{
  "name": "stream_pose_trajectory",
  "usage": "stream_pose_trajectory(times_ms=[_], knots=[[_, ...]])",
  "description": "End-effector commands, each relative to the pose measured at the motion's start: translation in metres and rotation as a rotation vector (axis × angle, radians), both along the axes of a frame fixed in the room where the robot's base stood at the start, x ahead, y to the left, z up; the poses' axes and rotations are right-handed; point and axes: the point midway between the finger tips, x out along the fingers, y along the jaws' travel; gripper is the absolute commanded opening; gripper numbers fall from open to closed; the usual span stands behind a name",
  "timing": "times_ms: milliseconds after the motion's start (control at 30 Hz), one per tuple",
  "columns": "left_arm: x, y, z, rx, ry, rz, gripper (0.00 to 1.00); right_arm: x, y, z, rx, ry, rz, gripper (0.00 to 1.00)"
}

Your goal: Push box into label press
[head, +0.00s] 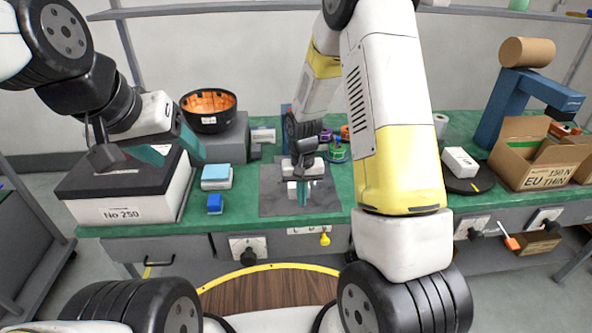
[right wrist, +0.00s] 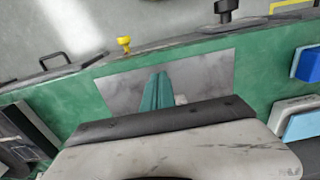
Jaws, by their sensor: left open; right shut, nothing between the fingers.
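A small white box (head: 460,161) lies on a dark round plate (head: 465,185) at the right of the green bench. A blue machine with a brown roll on top (head: 505,105), which looks like the label press, stands behind and right of it. My right gripper (head: 303,200) is shut and empty, pointing down over a grey mat (head: 270,200), well left of the white box. Its teal fingers also show in the right wrist view (right wrist: 155,92), beside a small pale thing (right wrist: 181,99), mostly hidden. My left gripper (head: 168,150) is open and empty above a box marked No 250 (head: 118,208).
A cardboard carton (head: 535,170) stands right of the round plate. Blue blocks (head: 216,175) lie left of the mat. A black bowl with orange lining (head: 209,110) sits on a grey block. My right arm hides part of the bench between mat and plate.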

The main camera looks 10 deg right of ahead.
Motion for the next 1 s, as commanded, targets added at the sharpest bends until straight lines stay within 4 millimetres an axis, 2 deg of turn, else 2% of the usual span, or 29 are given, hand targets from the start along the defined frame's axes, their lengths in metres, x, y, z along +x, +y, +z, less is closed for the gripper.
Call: stream_pose_trajectory(times_ms=[33, 133, 200, 400, 867, 1000], knots=[[0.000, 0.000, 0.000, 0.000, 0.000, 0.000, 0.61, -0.001, 0.000, -0.013, -0.001, 0.006, 0.000, 0.00], [0.000, 0.000, 0.000, 0.000, 0.000, 0.000, 0.61, -0.001, 0.000, -0.032, -0.001, 0.005, 0.000, 0.00], [0.000, 0.000, 0.000, 0.000, 0.000, 0.000, 0.61, 0.015, -0.001, -0.028, 0.001, -0.003, -0.003, 0.00], [0.000, 0.000, 0.000, 0.000, 0.000, 0.000, 0.61, 0.036, -0.002, -0.028, 0.001, -0.002, -0.001, 0.00], [0.000, 0.000, 0.000, 0.000, 0.000, 0.000, 0.61, 0.041, -0.002, -0.027, 0.000, -0.001, -0.001, 0.00], [0.000, 0.000, 0.000, 0.000, 0.000, 0.000, 0.61, 0.053, -0.002, -0.028, 0.000, -0.002, -0.002, 0.00]])
